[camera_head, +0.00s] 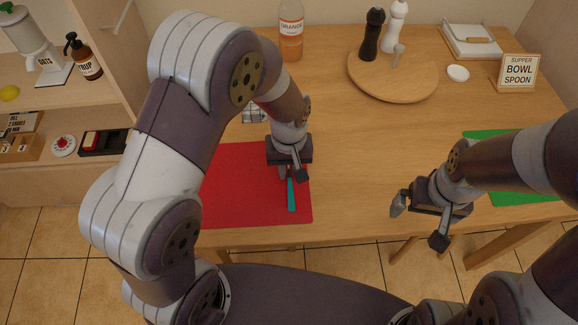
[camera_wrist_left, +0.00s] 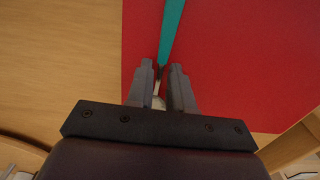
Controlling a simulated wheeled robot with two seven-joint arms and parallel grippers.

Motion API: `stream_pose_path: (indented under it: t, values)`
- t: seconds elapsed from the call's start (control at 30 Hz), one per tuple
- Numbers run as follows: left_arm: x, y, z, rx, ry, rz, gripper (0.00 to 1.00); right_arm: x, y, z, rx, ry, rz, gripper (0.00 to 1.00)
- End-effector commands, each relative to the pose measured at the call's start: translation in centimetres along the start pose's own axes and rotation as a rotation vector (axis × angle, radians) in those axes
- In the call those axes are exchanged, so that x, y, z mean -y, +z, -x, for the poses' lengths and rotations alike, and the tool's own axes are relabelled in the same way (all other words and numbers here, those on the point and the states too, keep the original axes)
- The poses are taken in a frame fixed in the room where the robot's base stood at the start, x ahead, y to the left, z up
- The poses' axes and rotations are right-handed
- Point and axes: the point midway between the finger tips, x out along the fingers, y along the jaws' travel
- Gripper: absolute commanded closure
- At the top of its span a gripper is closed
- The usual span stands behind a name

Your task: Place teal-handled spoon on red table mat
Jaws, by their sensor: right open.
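The teal-handled spoon (camera_head: 291,195) is over the red table mat (camera_head: 240,180), its handle pointing toward the front edge. My left gripper (camera_head: 291,174) is above the mat with its fingers closed in on the spoon's neck. In the left wrist view the teal handle (camera_wrist_left: 171,30) extends beyond the fingertips (camera_wrist_left: 162,68), and part of the spoon shows between the fingers. Whether the spoon touches the mat (camera_wrist_left: 235,70) is hard to tell. My right gripper (camera_head: 420,215) is open and empty near the table's front edge.
A green mat (camera_head: 510,192) lies at the right, partly behind my right arm. A round wooden board (camera_head: 393,85) with dark and white mills, an orange bottle (camera_head: 291,32), a small white bowl (camera_head: 458,73) and a sign (camera_head: 518,71) stand farther back. The middle of the table is clear.

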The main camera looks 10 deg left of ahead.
Motion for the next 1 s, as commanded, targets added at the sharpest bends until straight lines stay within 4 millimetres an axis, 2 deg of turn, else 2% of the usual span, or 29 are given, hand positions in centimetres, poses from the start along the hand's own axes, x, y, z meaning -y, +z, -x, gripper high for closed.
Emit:
stream_pose_path:
  t: [0.27, 0.37, 0.47, 0.7, 0.8, 0.93, 1.0]
  values:
    - [0.0, 0.0, 0.1, 0.000, 0.000, 0.000, 0.64, 0.0, 0.0, 0.0, 0.000, 0.000, 0.000, 0.00]
    - [0.0, -0.1, 0.6, -0.002, 0.001, 0.000, 0.64, 0.0, 0.0, 0.3, 0.000, 0.000, 0.000, 0.00]
    - [-0.1, -0.1, 2.5, -0.005, 0.003, 0.000, 0.64, 0.0, -0.1, 0.6, 0.000, 0.000, 0.000, 0.00]
    - [-0.1, -0.1, 9.0, -0.005, 0.003, 0.000, 0.64, 0.0, -0.2, 1.7, 0.000, 0.000, 0.000, 0.00]
    - [-0.1, -0.1, 10.9, -0.004, 0.002, 0.000, 0.64, 0.0, -0.2, 1.9, 0.000, 0.000, 0.000, 0.00]
    - [0.3, 0.0, 12.1, -0.004, 0.002, -0.005, 0.64, 0.0, -0.2, 2.0, 0.000, 0.000, 0.000, 0.00]
    - [2.0, 0.6, 12.1, -0.013, 0.008, -0.041, 0.64, 0.0, -0.2, 2.0, 0.000, 0.000, 0.000, 0.00]
